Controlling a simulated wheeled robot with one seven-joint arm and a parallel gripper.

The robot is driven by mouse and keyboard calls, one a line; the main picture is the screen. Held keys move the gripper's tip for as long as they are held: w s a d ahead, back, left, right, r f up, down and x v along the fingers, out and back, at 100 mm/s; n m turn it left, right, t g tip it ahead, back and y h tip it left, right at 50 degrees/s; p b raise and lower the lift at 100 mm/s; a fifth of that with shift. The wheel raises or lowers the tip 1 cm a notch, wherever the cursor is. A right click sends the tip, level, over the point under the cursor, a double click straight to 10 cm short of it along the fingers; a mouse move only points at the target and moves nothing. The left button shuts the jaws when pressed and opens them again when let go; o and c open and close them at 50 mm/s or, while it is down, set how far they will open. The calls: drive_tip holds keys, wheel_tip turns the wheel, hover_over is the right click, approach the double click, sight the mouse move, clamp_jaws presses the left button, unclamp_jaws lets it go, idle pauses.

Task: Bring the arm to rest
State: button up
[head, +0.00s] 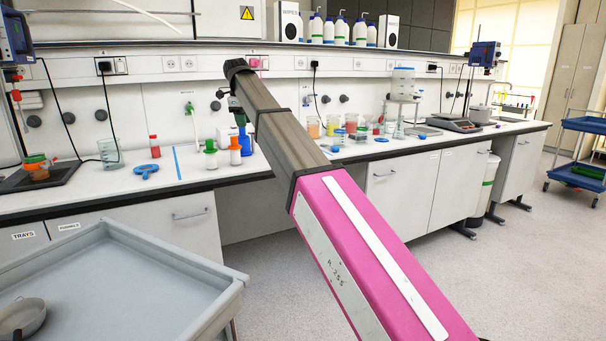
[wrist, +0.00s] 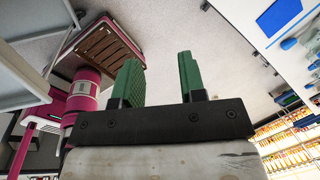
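My arm (head: 330,200), pink and dark grey, reaches from the lower right of the head view up towards the lab bench. Its far end is in front of the bench's back panel. My gripper (wrist: 158,62) shows in the wrist view with two green fingers apart and nothing between them. Floor shows behind the fingers. In the head view my gripper is mostly hidden behind the end of the arm. No held object is seen.
The white bench (head: 130,184) carries a beaker (head: 109,154), small bottles, a blue item (head: 145,170) and a scale (head: 454,124). A grey tray cart (head: 120,290) stands at the lower left. A blue cart (head: 585,125) stands far right. Floor (head: 480,270) is clear at right.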

drive_tip(key=s+d+f+n, duration=0.25)
drive_tip(key=d+f, duration=0.45)
drive_tip(key=f, duration=0.4)
drive_tip(key=s+d+f+n+g, duration=0.1)
drive_tip(key=d+f+n, duration=0.3)
drive_tip(key=d+f, duration=0.55)
drive_tip(key=s+d+f+n, duration=0.2)
drive_tip(key=d+f+n, duration=0.25)
drive_tip(key=f, duration=0.85)
drive_tip(key=s+d+f+n+g, duration=0.1)
drive_tip(key=s+d+f+n, duration=0.9)
drive_tip(key=s+d+f, duration=0.9)
drive_tip(key=s+f, duration=0.3)
drive_tip(key=shift+n+y, duration=0.4)
